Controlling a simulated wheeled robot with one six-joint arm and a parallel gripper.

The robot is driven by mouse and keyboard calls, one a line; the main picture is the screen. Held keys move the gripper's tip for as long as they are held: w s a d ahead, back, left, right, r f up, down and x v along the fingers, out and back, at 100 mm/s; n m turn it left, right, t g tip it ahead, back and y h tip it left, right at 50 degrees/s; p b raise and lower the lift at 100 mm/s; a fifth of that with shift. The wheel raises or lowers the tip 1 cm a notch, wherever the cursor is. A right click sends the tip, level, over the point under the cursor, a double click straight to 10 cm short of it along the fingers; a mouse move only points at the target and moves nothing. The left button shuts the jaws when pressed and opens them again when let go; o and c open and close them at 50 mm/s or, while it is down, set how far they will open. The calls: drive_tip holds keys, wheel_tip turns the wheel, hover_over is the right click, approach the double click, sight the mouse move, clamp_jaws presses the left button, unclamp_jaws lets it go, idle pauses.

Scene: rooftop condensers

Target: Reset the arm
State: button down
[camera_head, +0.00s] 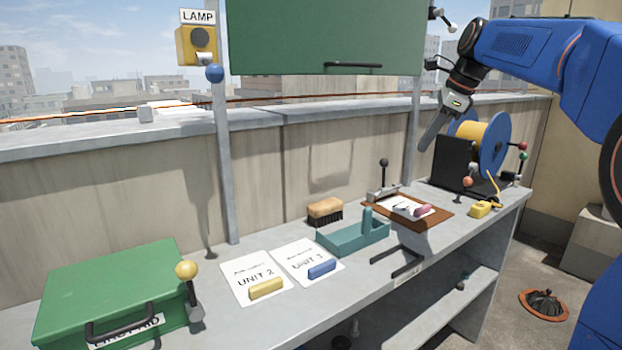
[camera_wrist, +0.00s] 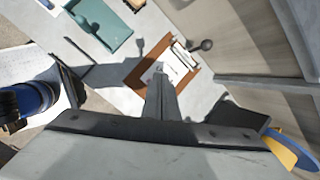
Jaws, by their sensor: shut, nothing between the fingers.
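My gripper (camera_head: 424,146) is shut and empty. It hangs in the air above the right part of the grey workbench (camera_head: 225,328), pointing down and left. In the head view it shows just left of the blue and yellow cable reel (camera_head: 493,150). In the wrist view my shut fingers (camera_wrist: 160,70) point toward the brown clipboard (camera_wrist: 139,78) below. My blue arm reaches in from the right, and no object is held.
On the bench are a green first-aid box (camera_head: 110,290), two unit cards with a yellow block (camera_head: 265,289) and a blue block (camera_head: 321,270), a brush (camera_head: 325,209), a teal tray (camera_head: 340,240) and a yellow tag (camera_head: 481,210). A green raised panel (camera_head: 320,35) hangs above.

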drive_tip(key=s+f+n+h, duration=0.1)
drive_tip(key=s+f+n, duration=0.9)
drive_tip(key=s+f, duration=0.5)
drive_tip(key=s+a+f+n+t+h, duration=0.1)
drive_tip(key=s+f+n, duration=1)
drive_tip(key=s, duration=1.2)
wheel_tip(320, 180, down, 4)
drive_tip(key=shift+s+f+n+h, duration=0.2)
drive_tip(key=shift+s+n+h, duration=0.1)
drive_tip(key=shift+h, duration=0.3)
